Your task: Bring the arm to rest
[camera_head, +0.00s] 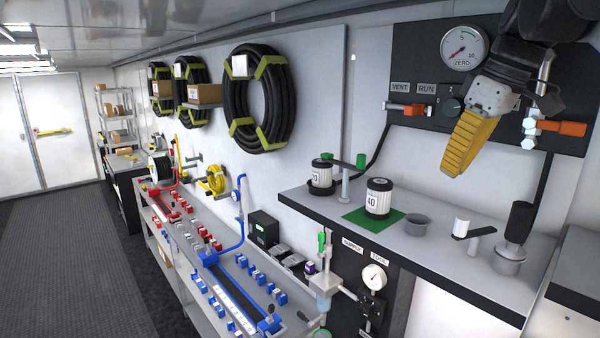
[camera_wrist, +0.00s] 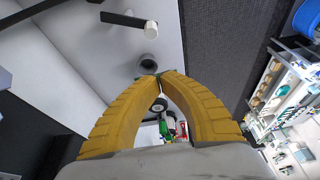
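My gripper (camera_head: 452,174) hangs in the upper right of the head view, in front of the dark gauge panel (camera_head: 417,67) and above the grey shelf (camera_head: 440,255). Its yellow fingers point down and slightly left. In the wrist view, the fingertips of my gripper (camera_wrist: 158,74) meet, and nothing shows held between them. The gripper is clear of the shelf and the things on it. Part of my dark arm enters from the top right corner and hides part of the panel.
On the shelf stand a canister marked 40 (camera_head: 378,198) on a green mat (camera_head: 355,218), another canister (camera_head: 321,177), a grey cup (camera_head: 416,225) and a black-handled piece (camera_head: 519,222). An orange-handled valve (camera_head: 560,127) juts out right of my gripper. Open floor (camera_head: 60,250) lies left.

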